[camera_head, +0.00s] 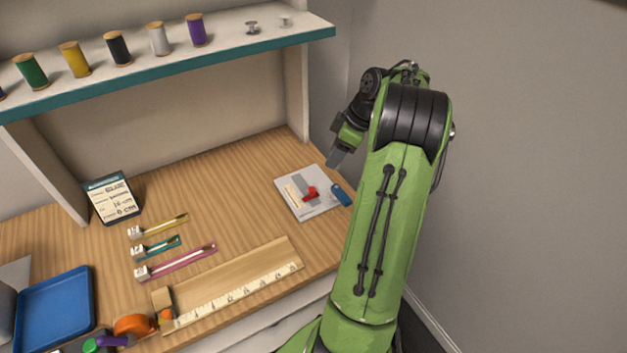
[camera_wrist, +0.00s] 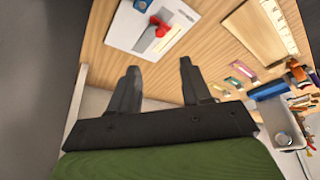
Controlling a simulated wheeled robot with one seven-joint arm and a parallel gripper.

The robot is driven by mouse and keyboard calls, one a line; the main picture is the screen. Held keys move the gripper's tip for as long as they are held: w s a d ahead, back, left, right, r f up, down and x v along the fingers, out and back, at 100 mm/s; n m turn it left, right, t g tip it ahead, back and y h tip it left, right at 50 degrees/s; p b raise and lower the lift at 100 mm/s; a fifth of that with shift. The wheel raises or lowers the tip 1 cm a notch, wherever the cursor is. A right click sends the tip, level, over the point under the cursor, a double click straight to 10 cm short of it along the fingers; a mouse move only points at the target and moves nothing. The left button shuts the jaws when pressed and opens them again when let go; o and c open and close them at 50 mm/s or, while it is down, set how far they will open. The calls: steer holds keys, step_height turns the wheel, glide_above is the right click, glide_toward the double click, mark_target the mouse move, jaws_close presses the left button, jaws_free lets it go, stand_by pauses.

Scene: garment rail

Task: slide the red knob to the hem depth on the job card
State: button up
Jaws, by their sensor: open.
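The red knob (camera_head: 309,194) sits on a grey slider on a pale plate (camera_head: 318,213) at the right of the wooden bench. In the wrist view the red knob (camera_wrist: 160,28) is near the top, on the plate (camera_wrist: 117,38). The job card (camera_head: 113,200) stands at the left below the shelf. Its lowest line seems to read 6 cm; the other lines are too small to read surely. My gripper (camera_head: 336,157) is above the bench, behind the plate in the head view. In the wrist view my gripper (camera_wrist: 160,68) is open and empty, its fingers apart from the knob.
A blue piece (camera_head: 342,195) lies at the plate's right edge. A wooden board with a ruler (camera_head: 240,292), several coloured tools and a blue tray (camera_head: 55,310) lie to the left. A shelf (camera_head: 170,62) with thread spools hangs above. The bench between card and plate is clear.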

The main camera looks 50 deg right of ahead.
mark_target(312, 188)
steer(key=b+x, duration=0.4)
steer(key=x, duration=1)
steer(key=shift+a+f+b, duration=0.1)
steer(key=shift+f+b, duration=0.2)
steer(key=shift+b, duration=0.05)
jaws_close()
